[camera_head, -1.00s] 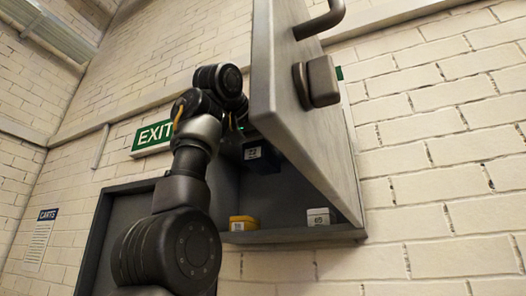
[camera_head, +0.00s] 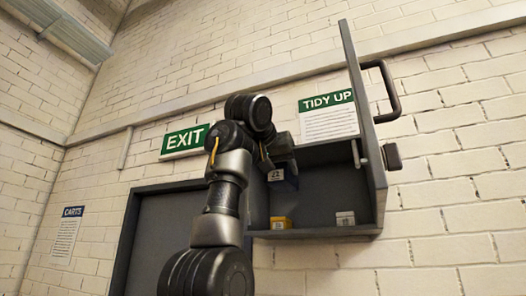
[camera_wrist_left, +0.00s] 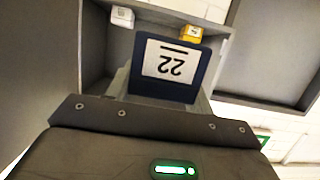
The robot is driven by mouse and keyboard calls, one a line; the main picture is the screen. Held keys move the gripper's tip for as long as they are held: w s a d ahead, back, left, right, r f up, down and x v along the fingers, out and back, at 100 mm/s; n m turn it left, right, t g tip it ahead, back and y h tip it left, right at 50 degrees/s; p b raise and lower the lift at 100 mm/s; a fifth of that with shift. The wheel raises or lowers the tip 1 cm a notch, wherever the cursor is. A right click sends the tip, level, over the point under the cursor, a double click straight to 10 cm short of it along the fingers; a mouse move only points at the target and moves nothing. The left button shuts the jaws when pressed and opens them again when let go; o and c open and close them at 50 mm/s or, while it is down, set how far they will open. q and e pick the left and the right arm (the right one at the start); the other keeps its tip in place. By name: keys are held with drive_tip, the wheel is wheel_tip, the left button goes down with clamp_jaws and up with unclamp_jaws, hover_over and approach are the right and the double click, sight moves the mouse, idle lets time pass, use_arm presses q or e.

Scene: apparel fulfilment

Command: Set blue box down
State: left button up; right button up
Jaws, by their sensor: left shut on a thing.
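The blue box (camera_head: 284,181) carries a white label marked 22. It hangs at the upper left of the open grey wall cabinet (camera_head: 318,233), above the cabinet floor. My left gripper (camera_head: 279,156) is shut on it. In the left wrist view the blue box (camera_wrist_left: 160,88) sits between the fingers with its label facing the camera, the digits upside down. I cannot tell exactly how deep in the cabinet the box is. My right gripper is not in view.
A yellow box (camera_head: 281,223) and a white box (camera_head: 345,218) stand on the cabinet floor, with free room between them. The cabinet door (camera_head: 361,110), with its handle, stands open at the right. A dark doorway is below left.

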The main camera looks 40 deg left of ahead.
use_arm(q)
drive_tip(key=w+d+f+m+h+b, duration=0.1)
drive_tip(key=w+d+f, duration=0.35)
drive_tip(key=f, duration=0.85)
drive_tip(key=w+d+f+b, duration=0.1)
drive_tip(key=w+f, duration=0.6)
drive_tip(key=f, duration=0.6)
drive_tip(key=w+d+f+m+h, duration=0.1)
drive_tip(key=w+d+f, duration=0.35)
drive_tip(key=f, duration=0.85)
drive_tip(key=s+d+f+h, duration=0.1)
drive_tip(key=s+f, duration=0.4)
drive_tip(key=f, duration=0.4)
drive_tip(key=s+d+f+m+b, duration=0.1)
drive_tip(key=s+f, duration=0.4)
drive_tip(key=f, duration=0.5)
drive_tip(key=s+d+f+h+b, duration=0.1)
drive_tip(key=s+d+f, duration=0.2)
drive_tip(key=f, duration=0.6)
drive_tip(key=shift+s+d+f+m+t+h, duration=0.3)
drive_tip(key=shift+s+f+t, duration=0.1)
drive_tip(key=shift+s, duration=0.55)
